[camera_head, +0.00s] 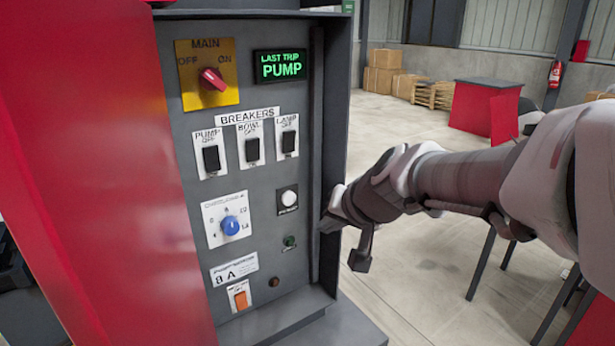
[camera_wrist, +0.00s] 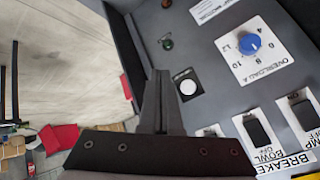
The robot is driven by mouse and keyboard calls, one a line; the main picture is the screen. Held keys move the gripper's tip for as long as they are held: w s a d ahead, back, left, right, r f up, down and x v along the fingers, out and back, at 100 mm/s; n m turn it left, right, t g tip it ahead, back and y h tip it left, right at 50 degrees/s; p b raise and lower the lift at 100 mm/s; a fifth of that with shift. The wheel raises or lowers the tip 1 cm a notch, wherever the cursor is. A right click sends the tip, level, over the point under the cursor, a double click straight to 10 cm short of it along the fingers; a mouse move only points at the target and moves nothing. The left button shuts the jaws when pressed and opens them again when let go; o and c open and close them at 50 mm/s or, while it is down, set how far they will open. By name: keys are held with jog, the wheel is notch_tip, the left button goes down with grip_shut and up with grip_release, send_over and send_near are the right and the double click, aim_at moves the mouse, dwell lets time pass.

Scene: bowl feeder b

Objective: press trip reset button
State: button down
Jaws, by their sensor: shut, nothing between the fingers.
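A round white button (camera_head: 288,198) sits on a small black plate on the grey control panel, right of the blue dial; its label is too small to read. It also shows in the wrist view (camera_wrist: 187,86), just right of the fingers. My gripper (camera_head: 332,220) is at the panel's right edge, right of and slightly below the button. In the wrist view my gripper (camera_wrist: 160,74) has its fingers shut with nothing between them. The fingertips appear apart from the button. A green display (camera_head: 280,66) reads "LAST TRIP PUMP".
The cabinet's raised right side wall (camera_head: 335,120) stands close to my gripper.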

aim_at(292, 204)
jog(key=shift+a, duration=0.1)
jog(key=w+a+p, duration=0.4)
jog(key=w+p, duration=0.1)
jog(key=w, duration=0.2)
jog(key=shift+a, duration=0.4)
jog(key=shift+w, duration=0.15)
dwell(1.8)
jog(key=shift+w+a, duration=0.2)
jog(key=shift+w, duration=0.1)
jog(key=shift+w+a+p, duration=0.25)
jog(key=shift+w+p, duration=0.1)
jog(key=shift+p, duration=0.1)
dwell(0.6)
dwell(0.3)
jog(key=shift+s+d+b, duration=0.5)
jog(key=shift+s+b, duration=0.2)
jog(key=shift+b, duration=0.05)
